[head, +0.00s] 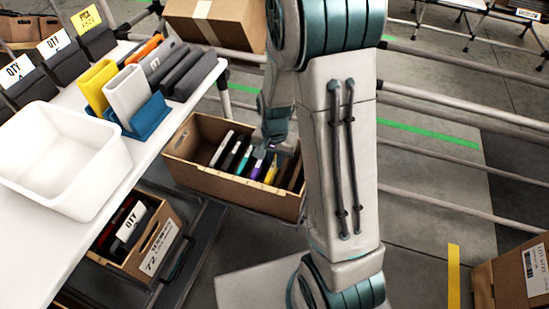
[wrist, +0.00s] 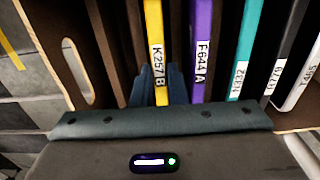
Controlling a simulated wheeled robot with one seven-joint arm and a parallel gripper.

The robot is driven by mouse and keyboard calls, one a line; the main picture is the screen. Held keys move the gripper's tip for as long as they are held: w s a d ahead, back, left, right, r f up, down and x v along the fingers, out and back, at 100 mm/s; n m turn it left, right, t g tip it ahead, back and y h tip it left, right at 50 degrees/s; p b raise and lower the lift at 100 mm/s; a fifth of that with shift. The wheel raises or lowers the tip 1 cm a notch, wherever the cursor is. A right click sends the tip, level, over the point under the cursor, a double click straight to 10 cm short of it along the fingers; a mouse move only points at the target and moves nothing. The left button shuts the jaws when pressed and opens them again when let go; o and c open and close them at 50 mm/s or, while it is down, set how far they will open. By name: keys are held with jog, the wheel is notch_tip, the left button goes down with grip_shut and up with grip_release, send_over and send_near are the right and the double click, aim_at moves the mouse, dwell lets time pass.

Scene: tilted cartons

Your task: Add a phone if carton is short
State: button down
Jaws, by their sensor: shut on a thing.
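An open brown carton (head: 190,178) stands tilted beside the white table and holds several thin phones upright in a row. The wrist view shows a yellow phone labelled K257B (wrist: 154,30), a purple phone labelled F644A (wrist: 201,35), a teal phone (wrist: 243,50), and black and white ones at the right. My gripper (wrist: 162,88) is down at the carton, its two fingers on either side of the yellow phone and shut on it. The yellow phone is still between dark dividers in the row. In the head view my arm hides part of the carton's right side.
A lower carton (head: 155,245) with a QTY card stands under the table. The white table (head: 25,225) holds an empty-looking white bin (head: 65,150), yellow, white and blue holders, and QTY-card stands. A closed carton (head: 225,20) is behind; another carton (head: 515,270) is at right.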

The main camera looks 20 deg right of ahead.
dwell(0.4)
jog(key=c, duration=1.3)
grip_release()
jog(key=shift+c, duration=0.2)
notch_tip(320, 180, up, 14)
jog(key=p, duration=0.5)
jog(key=shift+f, duration=0.15)
notch_tip(320, 180, up, 7)
jog(key=p, duration=0.6)
